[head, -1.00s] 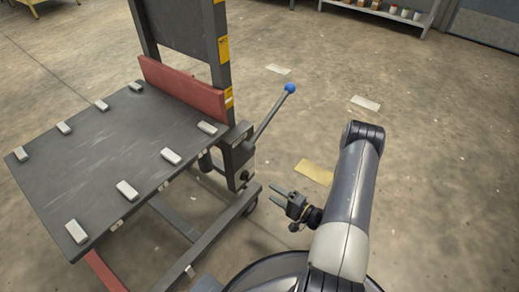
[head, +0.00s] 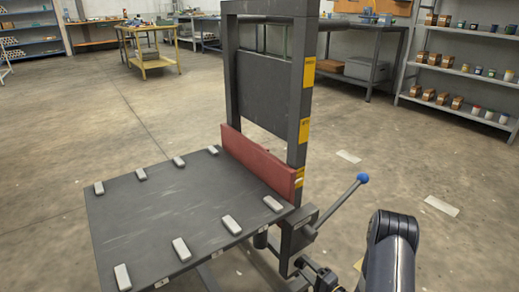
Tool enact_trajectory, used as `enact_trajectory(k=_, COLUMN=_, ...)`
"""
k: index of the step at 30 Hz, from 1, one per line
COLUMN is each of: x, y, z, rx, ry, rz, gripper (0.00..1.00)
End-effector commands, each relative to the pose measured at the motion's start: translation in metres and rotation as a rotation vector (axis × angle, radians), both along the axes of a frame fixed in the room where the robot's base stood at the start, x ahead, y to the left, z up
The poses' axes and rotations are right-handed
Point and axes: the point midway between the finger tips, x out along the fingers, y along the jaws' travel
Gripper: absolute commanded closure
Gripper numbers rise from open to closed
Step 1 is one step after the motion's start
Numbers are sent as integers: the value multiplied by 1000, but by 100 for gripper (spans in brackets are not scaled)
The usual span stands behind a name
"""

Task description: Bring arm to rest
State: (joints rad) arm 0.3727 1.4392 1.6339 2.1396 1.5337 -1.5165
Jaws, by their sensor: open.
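My arm (head: 390,255) rises at the bottom right of the head view, its dark elbow uppermost. My gripper (head: 306,270) is low at the bottom edge, left of the arm and just below the press's lever mount in the picture. It is open, and I see nothing between its fingers. Its lower part is cut off by the frame. The press (head: 270,95) stands at the centre with a dark upright frame, a red bar (head: 258,163) and a flat dark table (head: 165,215). Its lever (head: 338,203) with a blue knob slants up to the right.
Several pale blocks line the press table's edges. Open floor lies left and right of the press, with flat pale pieces (head: 441,206) on the right. Shelves (head: 465,75) with boxes and cans stand at the back right; a yellow table (head: 150,62) stands at the back left.

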Motion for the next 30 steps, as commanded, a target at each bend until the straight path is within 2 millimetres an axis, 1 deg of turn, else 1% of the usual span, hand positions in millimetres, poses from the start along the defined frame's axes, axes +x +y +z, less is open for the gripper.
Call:
enact_trajectory(k=8, x=-1, y=0, z=0, rx=2, ry=1, rz=0, gripper=41)
enact_trajectory(k=13, x=-8, y=-7, z=1, rx=-9, ry=-5, rz=-3, gripper=41)
enact_trajectory(k=30, x=-78, y=-58, z=1, rx=-9, ry=-4, rz=-4, gripper=41)
